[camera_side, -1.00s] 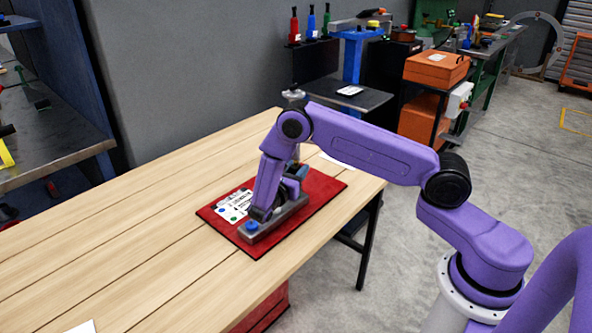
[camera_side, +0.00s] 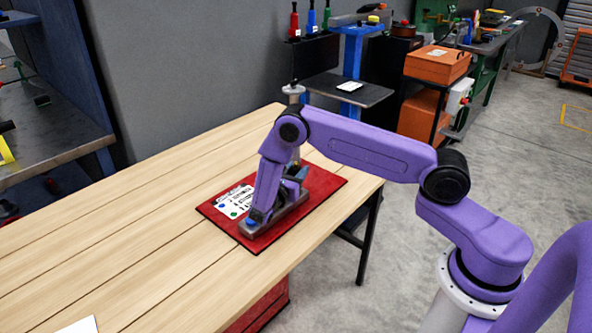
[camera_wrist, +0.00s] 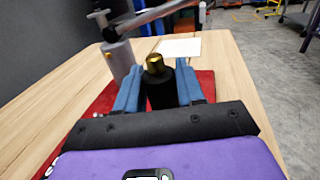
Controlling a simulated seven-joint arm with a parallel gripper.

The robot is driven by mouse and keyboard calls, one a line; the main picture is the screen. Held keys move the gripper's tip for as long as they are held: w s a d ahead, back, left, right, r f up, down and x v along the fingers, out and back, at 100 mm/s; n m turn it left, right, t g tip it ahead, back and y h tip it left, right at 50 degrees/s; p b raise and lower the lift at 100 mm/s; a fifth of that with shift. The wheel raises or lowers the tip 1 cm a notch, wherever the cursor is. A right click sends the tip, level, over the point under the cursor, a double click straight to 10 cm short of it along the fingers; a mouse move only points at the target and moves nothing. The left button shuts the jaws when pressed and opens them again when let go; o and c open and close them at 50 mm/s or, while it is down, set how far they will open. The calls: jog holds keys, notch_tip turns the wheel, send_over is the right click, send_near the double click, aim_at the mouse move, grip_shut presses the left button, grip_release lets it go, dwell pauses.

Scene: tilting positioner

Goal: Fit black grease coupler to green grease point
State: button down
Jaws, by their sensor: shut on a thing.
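In the wrist view, my gripper (camera_wrist: 157,70) has its blue fingers shut on the black grease coupler (camera_wrist: 160,92). The coupler's brass-coloured tip (camera_wrist: 155,64) points away from the wrist, with nothing seen touching it. In the side view, my gripper (camera_side: 297,172) is low over the red mat, and the arm hides most of the coupler. A grey base bar (camera_side: 288,213) lies on the mat under the wrist, with a blue part (camera_side: 251,221) at its near end. I cannot make out the green grease point itself.
A grey upright post (camera_wrist: 119,58) with a bar across its top stands left of the coupler. A label card (camera_side: 233,202) with blue and green dots lies on the red mat (camera_side: 325,180). White paper (camera_wrist: 180,48) lies behind. The wooden table's left side is mostly clear.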

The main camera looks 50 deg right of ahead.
jog(key=c, duration=0.6)
grip_release()
jog(key=shift+f, duration=0.1)
jog(key=v, duration=1.7)
jog(key=shift+a, duration=0.2)
jog(key=shift+s, duration=0.15)
jog(key=s+r+m+g+y, duration=0.3)
jog(key=s+r+m+y, duration=0.3)
jog(key=s+r, duration=0.45)
jog(key=s+d+r+m+y, duration=0.1)
jog(key=s+r+y, duration=0.1)
jog(key=s+y, duration=0.4)
jog(key=s+d+r+m+g+y, duration=0.1)
jog(key=s+r+y, duration=0.2)
jog(key=s, duration=1.2)
jog(key=y, duration=0.2)
jog(key=shift+s+d+y, duration=0.25)
jog(key=shift+s+y, duration=0.05)
jog(key=shift+y, duration=0.1)
